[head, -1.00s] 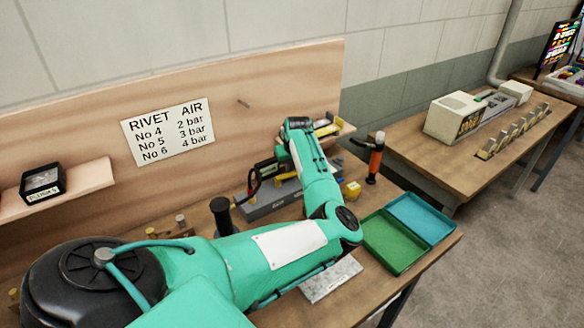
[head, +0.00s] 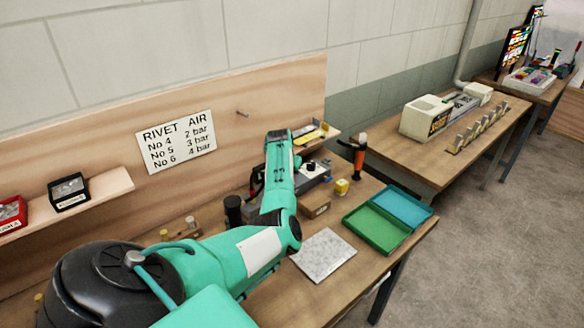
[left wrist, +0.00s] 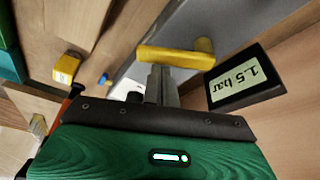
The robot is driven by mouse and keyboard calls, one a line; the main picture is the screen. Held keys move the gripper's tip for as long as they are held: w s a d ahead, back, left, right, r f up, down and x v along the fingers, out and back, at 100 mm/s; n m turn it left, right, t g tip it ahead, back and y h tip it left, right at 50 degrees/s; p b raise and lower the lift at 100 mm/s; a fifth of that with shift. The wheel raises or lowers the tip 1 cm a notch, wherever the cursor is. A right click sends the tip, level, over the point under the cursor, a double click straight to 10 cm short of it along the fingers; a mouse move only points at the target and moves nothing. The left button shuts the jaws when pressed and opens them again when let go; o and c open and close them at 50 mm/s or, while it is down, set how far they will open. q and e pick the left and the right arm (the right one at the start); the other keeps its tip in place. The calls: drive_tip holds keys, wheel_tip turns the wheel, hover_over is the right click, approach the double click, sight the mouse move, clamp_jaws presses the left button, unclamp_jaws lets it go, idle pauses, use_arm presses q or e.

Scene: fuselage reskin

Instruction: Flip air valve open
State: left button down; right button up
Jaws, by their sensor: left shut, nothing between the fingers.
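The air valve's yellow lever (left wrist: 176,56) lies across the upper middle of the left wrist view, over a grey unit (left wrist: 195,28). My left gripper (left wrist: 160,78) is shut and empty, its fingertips right at the lever; I cannot tell if they touch it. A black display (left wrist: 238,88) reading "1.5 bar" sits to the right of the lever. In the head view my left arm reaches over the bench and hides the lever and the fingertips; part of the grey unit (head: 316,178) shows beside the arm. My right gripper is in no view.
A yellow block (head: 341,187), an orange-and-black tool (head: 358,152), a green and blue tray (head: 376,229) and a speckled plate (head: 324,254) are on the bench. A wooden backboard with a "RIVET AIR" sign (head: 176,141) stands behind. A shelf at left holds small boxes.

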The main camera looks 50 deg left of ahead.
use_arm(q)
drive_tip(key=shift+s+r+m, duration=0.1)
drive_tip(key=shift+s+m, duration=0.1)
drive_tip(key=shift+m, duration=0.2)
drive_tip(key=shift+d, duration=0.2)
drive_tip(key=shift+w, duration=0.15)
drive_tip(key=shift+d+p, duration=0.1)
drive_tip(key=shift+p, duration=0.2)
drive_tip(key=shift+d+p, duration=0.35)
drive_tip(key=shift+d, duration=0.25)
drive_tip(key=shift+w+d, duration=0.1)
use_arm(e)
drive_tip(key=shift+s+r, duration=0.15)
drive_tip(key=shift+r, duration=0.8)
